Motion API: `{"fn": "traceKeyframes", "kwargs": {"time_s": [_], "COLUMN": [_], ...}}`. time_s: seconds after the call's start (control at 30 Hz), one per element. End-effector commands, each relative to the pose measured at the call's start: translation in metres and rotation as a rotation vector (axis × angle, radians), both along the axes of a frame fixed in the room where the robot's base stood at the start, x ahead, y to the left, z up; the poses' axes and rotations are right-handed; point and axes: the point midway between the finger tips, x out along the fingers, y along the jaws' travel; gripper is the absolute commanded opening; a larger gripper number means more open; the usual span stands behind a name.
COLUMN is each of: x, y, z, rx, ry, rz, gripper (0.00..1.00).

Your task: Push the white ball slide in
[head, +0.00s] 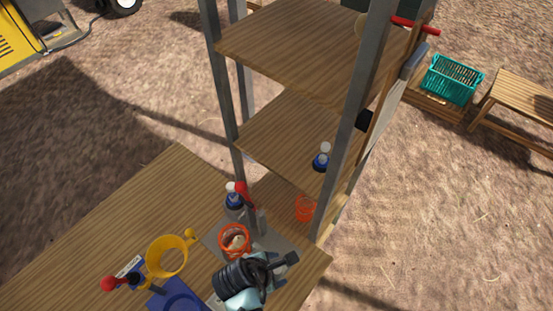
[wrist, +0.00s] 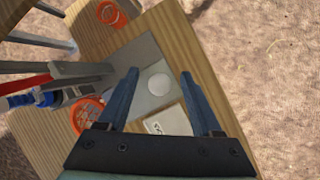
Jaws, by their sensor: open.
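A round white ball (wrist: 158,84), which looks like the slide's knob, shows in the wrist view on a grey plate (wrist: 149,60). My gripper (wrist: 160,75) is open, and the ball appears between its two fingertips in that view. I cannot tell how high the fingers are above it or whether they touch. In the head view my gripper (head: 283,261) is low over the table's right corner, near the grey plate (head: 212,240). The white ball is not visible in the head view, probably hidden by my gripper.
An orange-red basket (head: 234,240) stands just left of my gripper. A red-knobbed lever (head: 243,190) and a grey post (head: 340,130) stand behind it. Wooden shelves (head: 300,45) rise above.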

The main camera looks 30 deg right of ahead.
Motion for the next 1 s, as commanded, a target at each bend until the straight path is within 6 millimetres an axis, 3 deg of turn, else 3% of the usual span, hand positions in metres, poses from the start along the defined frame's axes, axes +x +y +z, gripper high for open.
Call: {"fn": "traceKeyframes", "kwargs": {"time_s": [0.17, 0.53, 1.0], "x": [0.0, 0.001, 0.018], "y": [0.0, 0.0, 0.005], "z": [0.0, 0.001, 0.001], "rx": [0.0, -0.001, -0.001], "ry": [0.0, -0.002, -0.008], "rz": [-0.001, 0.0, 0.001], "gripper": [0.66, 0.02, 0.0]}}
